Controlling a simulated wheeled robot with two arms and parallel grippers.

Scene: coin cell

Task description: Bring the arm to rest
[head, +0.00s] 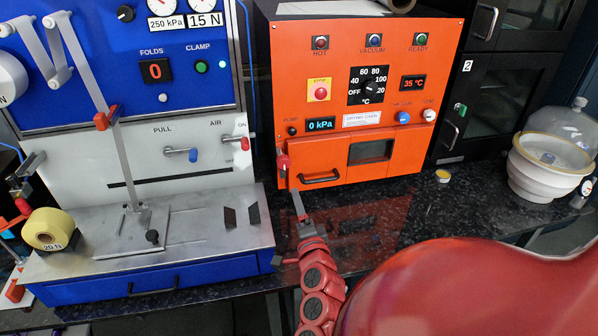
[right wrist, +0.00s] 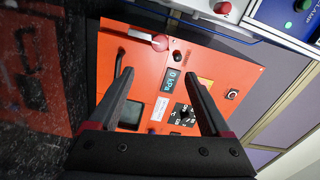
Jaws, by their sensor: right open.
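My right gripper (head: 297,198) is in the head view, in front of the lower left corner of the orange oven (head: 435,100). In the right wrist view its two dark fingers (right wrist: 158,78) stand wide apart with nothing between them. Beyond them is the oven's front (right wrist: 222,72), seen tilted. My red right arm reaches in from the bottom right of the head view. The gripper appears close to a lever with a red knob (head: 283,160); I cannot tell whether they touch. The knob also shows in the right wrist view (right wrist: 160,42), beyond the fingers.
A blue and white folding machine (head: 190,92) with a steel deck stands left, a yellow roll (head: 49,229) at its corner. Black cabinets (head: 484,100) stand right of the oven. A white bowl with a glass dome (head: 541,182) stands far right. Dark counter (head: 480,205) is partly clear.

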